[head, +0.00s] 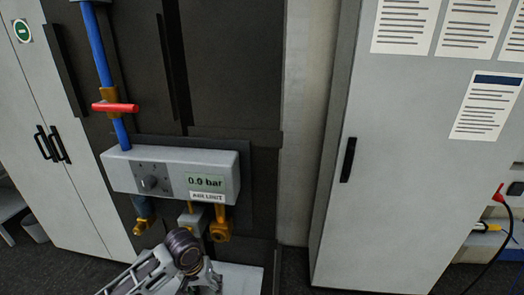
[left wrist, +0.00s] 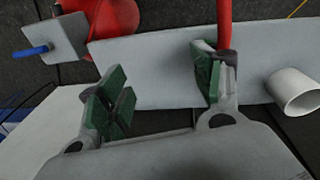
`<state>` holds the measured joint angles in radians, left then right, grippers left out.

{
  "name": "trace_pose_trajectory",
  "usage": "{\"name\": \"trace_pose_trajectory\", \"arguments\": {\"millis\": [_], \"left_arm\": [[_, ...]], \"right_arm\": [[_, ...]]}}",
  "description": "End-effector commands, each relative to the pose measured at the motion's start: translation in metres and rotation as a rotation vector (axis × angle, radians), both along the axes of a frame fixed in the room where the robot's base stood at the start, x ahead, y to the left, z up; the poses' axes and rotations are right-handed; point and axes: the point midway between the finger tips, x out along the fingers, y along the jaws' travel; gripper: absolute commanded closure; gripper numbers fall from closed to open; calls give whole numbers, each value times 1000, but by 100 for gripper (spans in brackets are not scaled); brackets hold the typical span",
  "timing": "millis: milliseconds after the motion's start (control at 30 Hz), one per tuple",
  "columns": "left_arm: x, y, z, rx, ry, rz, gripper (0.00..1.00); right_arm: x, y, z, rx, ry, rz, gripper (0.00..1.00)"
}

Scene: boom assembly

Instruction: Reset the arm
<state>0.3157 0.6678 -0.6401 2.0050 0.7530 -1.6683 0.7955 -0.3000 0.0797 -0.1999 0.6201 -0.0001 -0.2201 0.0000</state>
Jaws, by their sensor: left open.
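My left gripper (left wrist: 160,88) is open in the left wrist view, with two green-padded fingers spread apart. Nothing is held between the fingertips. A long grey bar (left wrist: 150,60) lies behind the fingers. A red tube (left wrist: 225,22) comes down at the right finger; I cannot tell if they touch. In the head view, part of my arm shows low in front of the wall unit, and its fingers cannot be made out. My right gripper is in neither view.
A grey control box (head: 215,165) reading 0.0 bar hangs on the dark panel, below a blue pipe (head: 98,45) with a red handle (head: 115,107). A grey cabinet (head: 390,190) stands right. A white cylinder (left wrist: 297,93) and a red rounded part (left wrist: 100,22) show in the left wrist view.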

Motion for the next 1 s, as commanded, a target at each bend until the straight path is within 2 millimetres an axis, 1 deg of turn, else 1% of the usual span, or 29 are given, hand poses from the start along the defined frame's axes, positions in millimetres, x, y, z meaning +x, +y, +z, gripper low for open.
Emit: {"name": "trace_pose_trajectory", "arguments": {"millis": [33,200,500,733,1000], "left_arm": [[-5,-6,-2,-11,-6,-15,34],[-15,-20,-4,-36,-38,-67,34],[-33,-37,-5,-69,-96,-132,34],[-46,-43,-5,-84,-139,-166,34],[-61,-42,-4,-86,-185,-188,34]], "right_arm": [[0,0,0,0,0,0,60],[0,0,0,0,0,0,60],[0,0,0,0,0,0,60],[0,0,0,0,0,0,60],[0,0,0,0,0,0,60]]}}
